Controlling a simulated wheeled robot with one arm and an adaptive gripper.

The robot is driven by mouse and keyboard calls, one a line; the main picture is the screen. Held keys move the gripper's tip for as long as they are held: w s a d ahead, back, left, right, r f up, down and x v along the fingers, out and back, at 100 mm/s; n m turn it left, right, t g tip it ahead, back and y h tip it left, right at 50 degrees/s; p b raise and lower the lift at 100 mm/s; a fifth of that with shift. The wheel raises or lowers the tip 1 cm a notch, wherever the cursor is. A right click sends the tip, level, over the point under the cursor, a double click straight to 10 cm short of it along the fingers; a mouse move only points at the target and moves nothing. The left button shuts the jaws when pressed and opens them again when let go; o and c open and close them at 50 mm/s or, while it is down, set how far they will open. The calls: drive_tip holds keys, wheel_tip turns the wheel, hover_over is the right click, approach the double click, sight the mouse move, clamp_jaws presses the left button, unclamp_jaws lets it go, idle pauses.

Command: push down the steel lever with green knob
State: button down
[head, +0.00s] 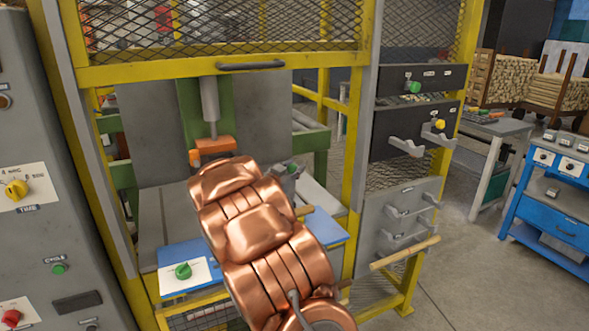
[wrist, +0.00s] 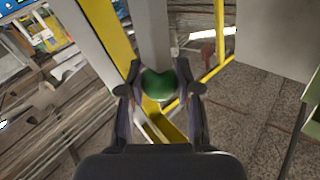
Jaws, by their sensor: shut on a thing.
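My gripper (head: 289,171) is at the right of the press opening, partly hidden behind my copper-coloured arm in the head view. In the wrist view my gripper (wrist: 161,90) has its two dark fingers on either side of a round green knob (wrist: 160,85), shut on it. The lever's tilt is hidden.
A yellow frame with a mesh guard (head: 220,30) surrounds the press. An orange press head (head: 212,148) hangs inside. Another green knob (head: 183,271) sits on a white plate. Dark panels at right carry a green knob (head: 414,87) and a yellow knob (head: 440,123). A grey cabinet (head: 50,120) stands left.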

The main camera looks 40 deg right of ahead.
drive_tip(key=shift+s+a+f+b, duration=0.15)
drive_tip(key=shift+s+f+b, duration=0.2)
drive_tip(key=shift+b, duration=0.2)
drive_tip(key=s+a+f+m+h+b, duration=0.1)
drive_tip(key=s+f+m+h+b, duration=0.1)
drive_tip(key=b, duration=0.8)
drive_tip(key=s+a+f+m+g+h+b, duration=0.1)
drive_tip(key=s+f+m+b, duration=0.4)
drive_tip(key=b, duration=0.5)
drive_tip(key=shift+s+a+h, duration=0.5)
drive_tip(key=shift+s, duration=0.05)
drive_tip(key=shift+b, duration=0.3)
